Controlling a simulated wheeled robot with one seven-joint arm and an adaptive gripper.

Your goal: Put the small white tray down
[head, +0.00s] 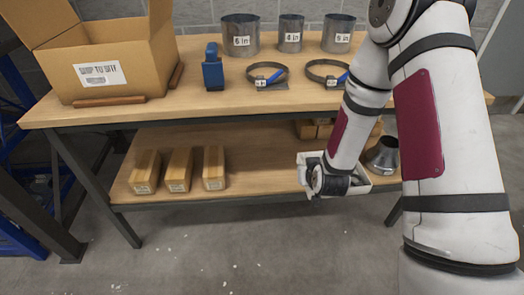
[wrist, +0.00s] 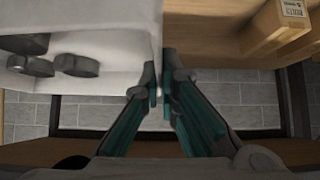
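The small white tray (head: 362,187) is at the front of the lower shelf in the head view, partly hidden behind my arm. In the wrist view the tray (wrist: 112,52) fills the upper left, with several dark grey rounded pieces (wrist: 75,65) inside at its left. My gripper (wrist: 161,86) has its two teal-sided fingers close together on either side of the tray's right wall. It is shut on that wall. I cannot tell whether the tray's underside touches the shelf.
Shelf between blocks and tray is clear. On the top are an open carton (head: 125,55), metal cylinders (head: 240,35), clamp rings (head: 267,75) and a blue tool (head: 212,70).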

